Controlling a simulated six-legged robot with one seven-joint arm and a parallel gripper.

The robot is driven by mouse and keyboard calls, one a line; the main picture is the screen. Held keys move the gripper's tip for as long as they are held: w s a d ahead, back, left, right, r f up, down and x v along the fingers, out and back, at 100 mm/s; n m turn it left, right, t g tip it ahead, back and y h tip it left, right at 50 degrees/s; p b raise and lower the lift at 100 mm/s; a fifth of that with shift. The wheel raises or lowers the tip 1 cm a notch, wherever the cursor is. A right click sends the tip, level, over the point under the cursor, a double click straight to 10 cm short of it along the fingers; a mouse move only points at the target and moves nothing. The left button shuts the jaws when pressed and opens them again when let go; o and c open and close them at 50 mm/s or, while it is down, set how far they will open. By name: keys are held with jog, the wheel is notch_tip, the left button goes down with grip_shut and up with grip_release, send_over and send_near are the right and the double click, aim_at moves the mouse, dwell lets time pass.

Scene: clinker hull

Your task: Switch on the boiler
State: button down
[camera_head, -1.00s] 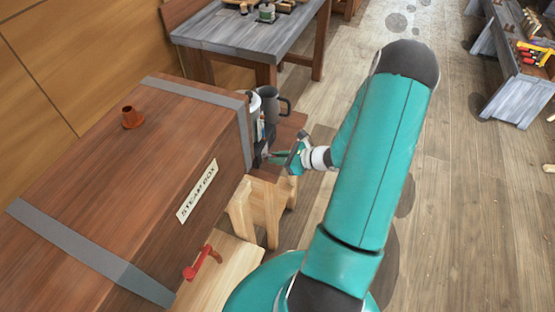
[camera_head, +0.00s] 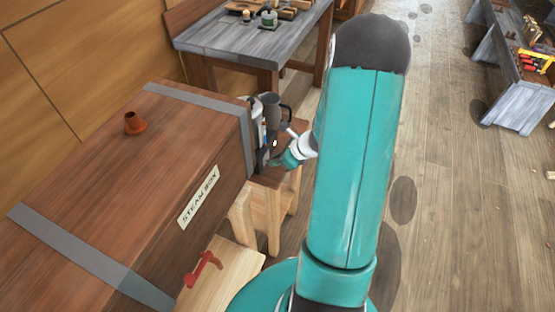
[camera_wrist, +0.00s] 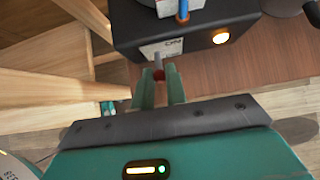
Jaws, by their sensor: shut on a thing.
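The boiler's black base box (camera_wrist: 180,38) is at the top of the wrist view, with a small paper label and a glowing amber lamp (camera_wrist: 221,37). A short grey lever (camera_wrist: 158,60) with a reddish tip sticks out of its near face. My gripper (camera_wrist: 160,76) is shut on this lever, its two teal fingers on either side. In the head view the boiler (camera_head: 257,112) stands at the end of the steam box (camera_head: 190,200), on a wooden stand. My gripper (camera_head: 274,162) is at its front low down, with the fingertips partly hidden.
A dark mug-like vessel (camera_head: 275,107) stands beside the boiler. A blue-grey workbench (camera_head: 240,42) with small items is behind. Another bench (camera_head: 520,95) is at right. The plank floor between is open.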

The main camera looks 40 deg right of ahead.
jog(key=c, duration=1.5)
grip_release()
jog(key=shift+o, duration=0.2)
jog(key=v, duration=1.4)
jog(key=shift+d, duration=0.15)
